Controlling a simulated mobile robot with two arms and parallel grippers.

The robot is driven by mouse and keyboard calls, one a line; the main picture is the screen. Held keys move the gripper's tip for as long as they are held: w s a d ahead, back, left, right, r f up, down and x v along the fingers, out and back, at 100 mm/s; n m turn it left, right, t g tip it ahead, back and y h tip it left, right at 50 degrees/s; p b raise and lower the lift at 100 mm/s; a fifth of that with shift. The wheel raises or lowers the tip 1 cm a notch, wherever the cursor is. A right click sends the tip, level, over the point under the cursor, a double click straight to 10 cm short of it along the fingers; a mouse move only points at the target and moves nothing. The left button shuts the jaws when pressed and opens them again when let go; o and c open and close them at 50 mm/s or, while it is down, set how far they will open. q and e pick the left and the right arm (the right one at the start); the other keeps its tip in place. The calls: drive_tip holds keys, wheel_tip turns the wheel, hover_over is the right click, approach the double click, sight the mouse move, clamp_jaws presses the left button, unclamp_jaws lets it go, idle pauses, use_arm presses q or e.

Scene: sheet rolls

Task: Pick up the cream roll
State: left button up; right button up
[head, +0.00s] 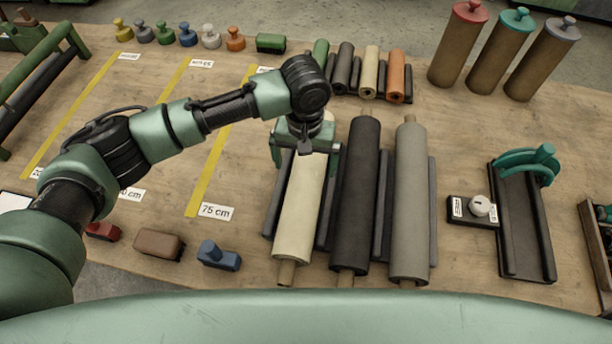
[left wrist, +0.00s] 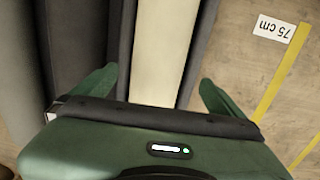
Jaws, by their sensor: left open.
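The large cream roll (head: 298,205) lies lengthwise on dark support bars, with a brown core end showing at its near end. It also shows in the left wrist view (left wrist: 163,45), running up the middle. My left gripper (head: 305,152) is over the far part of this roll, open, with one green finger on each side. In the left wrist view the open fingers (left wrist: 157,90) straddle the roll's line; contact cannot be told. The gripper hides part of the roll's far end. A smaller cream roll (head: 369,72) lies in the back row. My right gripper is not in view.
A black roll (head: 358,195) and a grey roll (head: 409,200) lie close to the right. Small rolls, capped brown cylinders (head: 459,45) and coloured knobbed weights (head: 187,38) stand behind. A teal-handled dark stand (head: 525,225) is at right. Bare table with yellow strips lies left.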

use_arm(q)
drive_tip(key=shift+s+f+p, duration=0.2)
drive_tip(key=shift+f+p, duration=0.1)
drive_tip(key=shift+f, duration=0.5)
drive_tip(key=f, duration=0.2)
drive_tip(key=f+p, duration=0.1)
drive_tip(key=f, duration=0.1)
drive_tip(key=shift+w+f, duration=0.2)
drive_tip(key=shift+f, duration=0.1)
drive_tip(key=shift+s, duration=0.1)
drive_tip(key=shift+c, duration=0.3)
drive_tip(key=c, duration=2)
drive_tip(key=shift+o, duration=0.2)
drive_tip(key=shift+w+d+r, duration=0.15)
drive_tip(key=shift+w+r, duration=0.1)
